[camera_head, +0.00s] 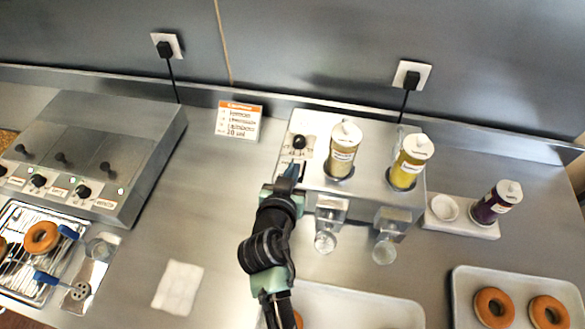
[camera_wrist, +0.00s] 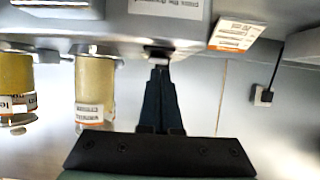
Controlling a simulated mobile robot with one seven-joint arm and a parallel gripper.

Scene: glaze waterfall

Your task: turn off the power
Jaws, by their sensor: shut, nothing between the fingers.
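A metal dispenser (camera_head: 318,194) stands near the back wall, with a black knob (camera_head: 299,142) on its top left. My gripper (camera_head: 291,172) is shut and empty at the left part of the dispenser's top, just in front of the knob and a small label. In the wrist view, which is upside down, the closed fingertips (camera_wrist: 158,68) reach a small dark switch-like part (camera_wrist: 158,50) on the metal. I cannot tell whether they touch it. The fingers partly hide that part, and its on or off state cannot be seen.
A cream bottle (camera_head: 343,150) and a yellow bottle (camera_head: 408,164) stand in the dispenser, right of my gripper. A plug (camera_head: 410,80) sits in the wall behind. Left are a sign (camera_head: 238,120) and a metal control box (camera_head: 100,150). A doughnut tray (camera_head: 462,300) lies front right.

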